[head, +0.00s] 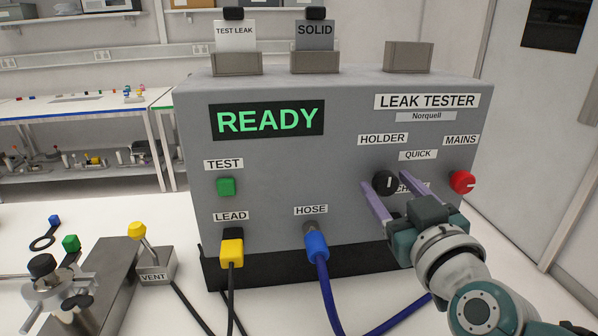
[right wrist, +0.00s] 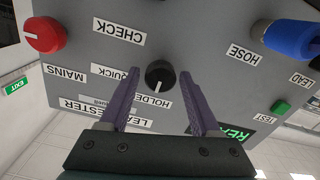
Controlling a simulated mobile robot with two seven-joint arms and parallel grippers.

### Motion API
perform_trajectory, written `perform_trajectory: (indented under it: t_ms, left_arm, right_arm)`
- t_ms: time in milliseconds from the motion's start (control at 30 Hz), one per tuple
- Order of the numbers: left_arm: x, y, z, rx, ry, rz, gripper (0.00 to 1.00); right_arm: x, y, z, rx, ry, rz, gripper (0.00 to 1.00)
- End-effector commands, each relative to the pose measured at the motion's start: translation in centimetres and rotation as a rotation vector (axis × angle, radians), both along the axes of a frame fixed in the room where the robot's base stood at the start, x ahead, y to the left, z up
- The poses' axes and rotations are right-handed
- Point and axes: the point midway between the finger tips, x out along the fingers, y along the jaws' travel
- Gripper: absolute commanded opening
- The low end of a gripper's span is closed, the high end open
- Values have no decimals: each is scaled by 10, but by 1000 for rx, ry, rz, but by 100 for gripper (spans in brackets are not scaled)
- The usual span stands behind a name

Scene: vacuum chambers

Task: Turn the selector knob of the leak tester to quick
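The leak tester (head: 285,160) is a grey box on a white table, and its display reads READY. Its selector knob (head: 385,183) is round and black with a white mark. HOLDER is labelled above it, QUICK to its upper right, and a lower label, CHECK (right wrist: 118,32), reads in the right wrist view. In that view the mark on the knob (right wrist: 159,76) points toward the HOLDER label (right wrist: 152,103). My right gripper (head: 384,180) is open, its purple fingers on either side of the knob; gaps show beside it in the right wrist view. My left gripper is out of view.
A red MAINS knob (head: 462,182) sits just right of my right gripper. A green TEST button (head: 226,187), yellow LEAD plug (head: 232,252) and blue HOSE plug (head: 316,245) are on the left and middle. A VENT block (head: 155,274) stands at the left.

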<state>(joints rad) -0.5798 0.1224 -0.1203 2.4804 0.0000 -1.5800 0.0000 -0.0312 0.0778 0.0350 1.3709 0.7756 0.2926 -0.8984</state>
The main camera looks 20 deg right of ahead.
Motion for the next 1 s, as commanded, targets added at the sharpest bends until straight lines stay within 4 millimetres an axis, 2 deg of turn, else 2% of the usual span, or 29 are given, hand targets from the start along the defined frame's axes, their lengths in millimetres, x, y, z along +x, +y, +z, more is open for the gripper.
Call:
perform_trajectory:
  t_ms: [67,533,1000]
  left_arm:
    - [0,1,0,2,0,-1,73]
    - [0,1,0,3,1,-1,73]
    - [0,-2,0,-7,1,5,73]
  right_arm:
    - [0,0,0,0,0,0,54]
    - [0,0,0,0,0,-1,1]
    - [0,0,0,66,-17,-1,0]
